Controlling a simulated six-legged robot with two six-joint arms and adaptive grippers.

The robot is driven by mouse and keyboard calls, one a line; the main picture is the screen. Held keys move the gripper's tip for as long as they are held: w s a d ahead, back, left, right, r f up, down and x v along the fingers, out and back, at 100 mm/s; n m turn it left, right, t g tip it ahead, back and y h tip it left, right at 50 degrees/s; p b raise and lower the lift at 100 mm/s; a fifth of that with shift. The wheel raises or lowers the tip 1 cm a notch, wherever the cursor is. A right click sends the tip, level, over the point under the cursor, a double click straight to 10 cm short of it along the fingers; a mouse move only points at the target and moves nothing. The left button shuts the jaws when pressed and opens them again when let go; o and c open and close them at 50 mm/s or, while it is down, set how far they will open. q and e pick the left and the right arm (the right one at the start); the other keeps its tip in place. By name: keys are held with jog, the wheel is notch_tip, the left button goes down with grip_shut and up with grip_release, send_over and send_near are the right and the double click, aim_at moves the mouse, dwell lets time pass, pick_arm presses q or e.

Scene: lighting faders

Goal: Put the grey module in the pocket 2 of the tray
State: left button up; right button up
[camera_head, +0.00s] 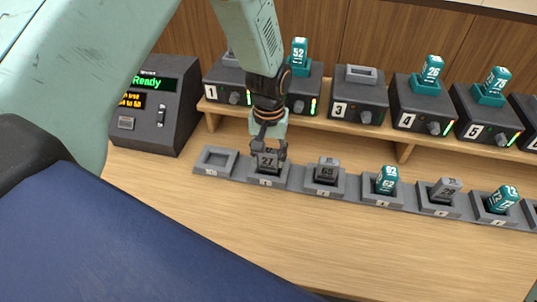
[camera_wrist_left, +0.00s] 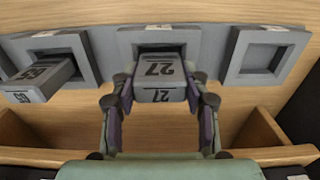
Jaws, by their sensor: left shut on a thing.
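My left gripper (camera_head: 268,145) points down at the tray and is shut on a grey module marked 27 (camera_head: 268,161). In the left wrist view the fingers (camera_wrist_left: 160,98) hold the module (camera_wrist_left: 160,85) from both sides. It is over or in the second pocket from the left in the head view; I cannot tell whether it is seated. The tray (camera_head: 342,190) is a grey row of pockets, with labels too small to read surely. The leftmost pocket (camera_head: 216,160) is empty. A grey module marked 65 (camera_head: 327,170) is in the third pocket. My right gripper is not in view.
Teal module 62 (camera_head: 387,180), grey module 29 (camera_head: 446,190) and teal module 72 (camera_head: 502,199) stand in pockets further right. Numbered black units (camera_head: 360,100) line a wooden shelf behind. A console reading Ready (camera_head: 155,105) is at left. The front table (camera_head: 290,240) is clear.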

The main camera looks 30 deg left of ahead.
pick_arm(q)
jog(key=shift+w+a+f, duration=0.1)
jog(key=shift+w+a, duration=0.05)
jog(key=shift+w+f, duration=0.1)
jog(key=shift+w, duration=0.1)
jog(key=shift+d+f, duration=0.1)
jog(key=shift+d, duration=0.1)
jog(key=o, duration=1.1)
jog(key=shift+s, duration=0.25)
jog(key=shift+o, duration=1)
jog(key=shift+a, duration=0.15)
jog(key=shift+w, duration=0.15)
